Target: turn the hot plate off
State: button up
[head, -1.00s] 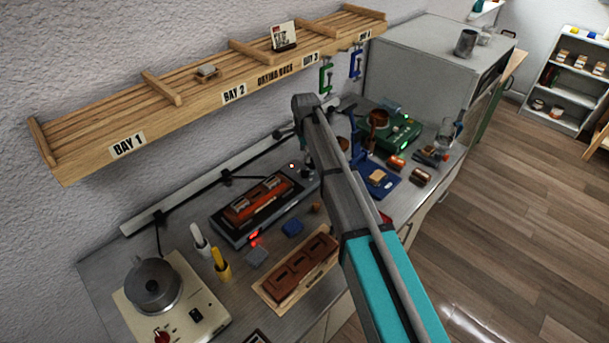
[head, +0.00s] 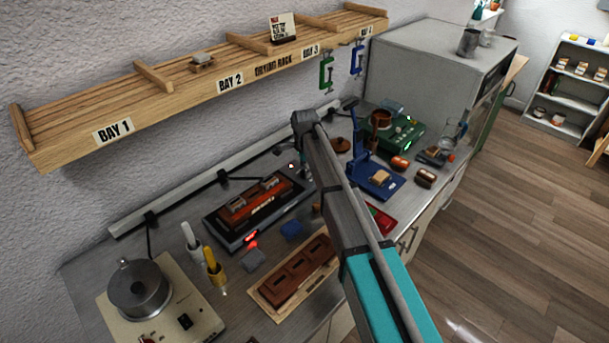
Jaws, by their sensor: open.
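A cream appliance (head: 192,303) with a dark switch and a red knob at the lower picture edge stands at the lower left of the bench. A grey lidded metal pot (head: 140,290) sits on it. It looks like the hot plate, but I read no label on it. My gripper (head: 307,180) hangs below the end of my arm, over the bench beside the right end of a black device. It is open and seems empty; its fingertips are small and partly hidden. It is well apart from the cream appliance, to its upper right.
The black device (head: 219,218) holds a reddish-brown piece and shows a lit red display. A white and a yellow-handled tool (head: 214,268) stand beside the cream appliance. A wooden tray (head: 263,302) lies in front. A green device (head: 407,135) stands farther back. A wooden rack (head: 180,88) overhangs the bench.

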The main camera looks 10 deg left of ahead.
jog(key=shift+f, duration=0.45)
grip_shut()
dwell(0.3)
